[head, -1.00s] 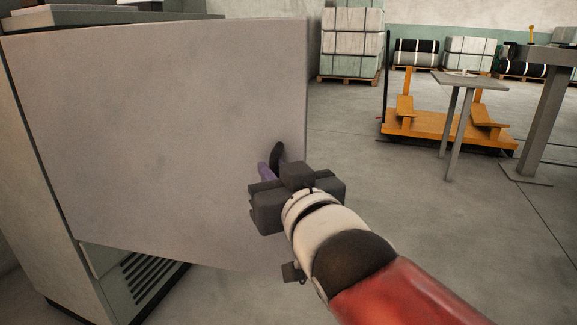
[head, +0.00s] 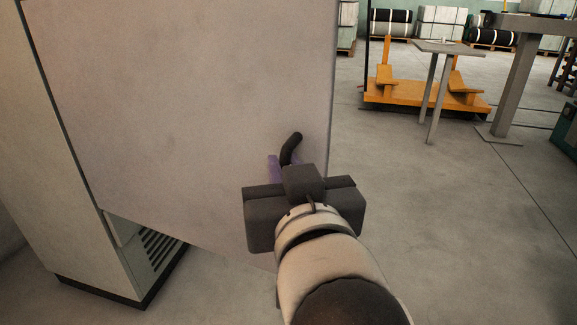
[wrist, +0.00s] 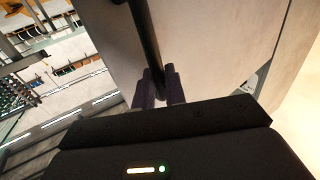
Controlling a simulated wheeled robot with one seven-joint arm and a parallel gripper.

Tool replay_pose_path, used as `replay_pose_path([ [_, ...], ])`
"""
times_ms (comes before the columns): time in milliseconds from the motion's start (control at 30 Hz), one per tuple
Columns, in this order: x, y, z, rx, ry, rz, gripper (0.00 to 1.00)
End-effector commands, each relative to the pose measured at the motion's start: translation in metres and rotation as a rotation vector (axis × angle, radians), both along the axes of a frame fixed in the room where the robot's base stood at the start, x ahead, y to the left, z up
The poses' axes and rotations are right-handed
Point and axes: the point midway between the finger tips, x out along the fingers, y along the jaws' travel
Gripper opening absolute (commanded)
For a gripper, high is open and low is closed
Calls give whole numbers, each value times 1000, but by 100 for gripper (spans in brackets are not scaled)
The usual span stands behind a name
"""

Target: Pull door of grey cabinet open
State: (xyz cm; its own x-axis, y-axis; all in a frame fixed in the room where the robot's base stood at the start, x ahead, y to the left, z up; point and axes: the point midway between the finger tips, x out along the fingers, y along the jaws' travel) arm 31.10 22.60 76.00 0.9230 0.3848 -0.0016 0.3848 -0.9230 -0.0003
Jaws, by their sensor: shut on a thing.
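The grey cabinet (head: 60,130) stands at the left of the head view. Its large flat door (head: 190,90) is ajar, swung out from the body, with a gap showing at the bottom near the vent. A dark handle (head: 291,148) sits near the door's right edge. My gripper (head: 274,168) is at the handle, its purple fingers partly hidden behind its dark body. In the wrist view the dark bar of the handle (wrist: 143,35) runs down between the two fingers (wrist: 160,88), which are shut on it.
An orange cart (head: 425,97) and a small grey table (head: 447,48) stand at the back right. A larger grey stand (head: 515,85) is beside them. Wrapped bales line the far wall. The floor (head: 455,210) to the right of the door is clear.

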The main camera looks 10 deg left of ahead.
Motion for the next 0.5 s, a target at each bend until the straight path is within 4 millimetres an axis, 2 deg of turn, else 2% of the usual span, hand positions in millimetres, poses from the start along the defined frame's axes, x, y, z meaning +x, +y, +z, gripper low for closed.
replay_pose_path([
  [133, -3, 5, 4, -3, -12, 12, 0],
  [167, -3, 5, 4, -2, -13, 12, 16],
  [267, -2, 4, 4, -2, -11, 10, 30],
  [500, -1, 2, 2, -1, -6, 6, 30],
])
